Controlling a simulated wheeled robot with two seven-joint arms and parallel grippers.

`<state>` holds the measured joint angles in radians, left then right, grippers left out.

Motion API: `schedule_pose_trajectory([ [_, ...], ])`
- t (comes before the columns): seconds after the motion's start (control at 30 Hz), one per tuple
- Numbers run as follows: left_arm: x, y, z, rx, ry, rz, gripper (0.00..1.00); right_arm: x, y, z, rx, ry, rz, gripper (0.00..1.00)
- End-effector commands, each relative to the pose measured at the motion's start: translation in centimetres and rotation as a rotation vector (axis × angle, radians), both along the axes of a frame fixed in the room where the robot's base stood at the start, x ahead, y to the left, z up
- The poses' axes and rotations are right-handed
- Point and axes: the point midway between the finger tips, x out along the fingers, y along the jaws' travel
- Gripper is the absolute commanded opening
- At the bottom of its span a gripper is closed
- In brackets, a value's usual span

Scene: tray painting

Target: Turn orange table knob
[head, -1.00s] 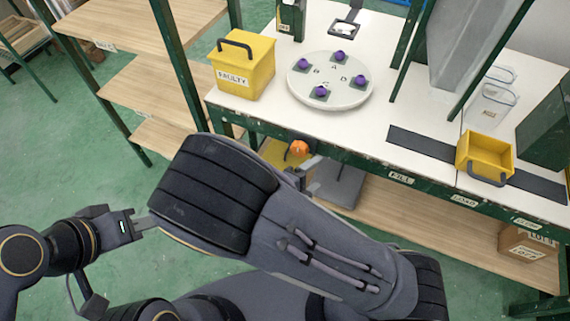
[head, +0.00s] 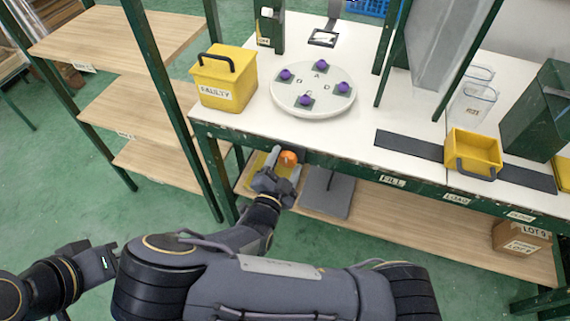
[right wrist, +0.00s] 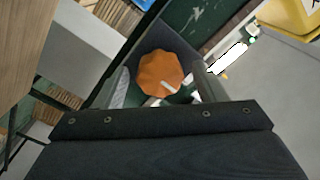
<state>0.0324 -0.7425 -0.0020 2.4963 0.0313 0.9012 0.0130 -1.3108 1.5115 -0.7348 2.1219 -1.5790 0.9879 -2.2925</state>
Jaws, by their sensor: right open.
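The orange knob (head: 289,157) sits on the green front rail of the white table, below the round turntable. My right gripper (head: 279,160) is at the knob. In the right wrist view the orange knob (right wrist: 160,73) has a lobed edge and a short white mark, and lies between the two spread fingers of my right gripper (right wrist: 166,86). A gap shows on the right side of the knob; whether the left finger touches it I cannot tell. My left gripper (head: 107,257) is low at the left, away from the table, its jaws unclear.
The white turntable (head: 313,108) holds several purple-topped pieces. A yellow FAULTY box (head: 224,82) stands left of it, and a yellow bin (head: 473,153) stands on a black strip at right. A green table leg (head: 215,165) is close left of my right gripper. A grey plate (head: 327,193) lies below.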

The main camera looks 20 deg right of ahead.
Motion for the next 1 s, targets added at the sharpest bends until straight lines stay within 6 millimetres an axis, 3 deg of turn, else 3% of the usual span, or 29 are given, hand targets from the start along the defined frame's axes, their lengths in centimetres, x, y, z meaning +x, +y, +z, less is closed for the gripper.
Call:
schedule_pose_trajectory([
  [0.23,0.0,0.0,0.0,0.0,0.0,0.0,0.32,0.07,-0.03,0.01,0.001,-0.001,0.0,0.63],
  [0.57,0.0,0.0,0.0,0.0,0.0,0.0,0.32,0.05,-0.02,0.01,0.001,-0.001,0.0,0.2],
  [1.0,0.0,0.0,0.98,0.0,0.0,0.0,0.32,0.06,-0.06,0.18,0.084,-0.055,-0.001,0.19],
])
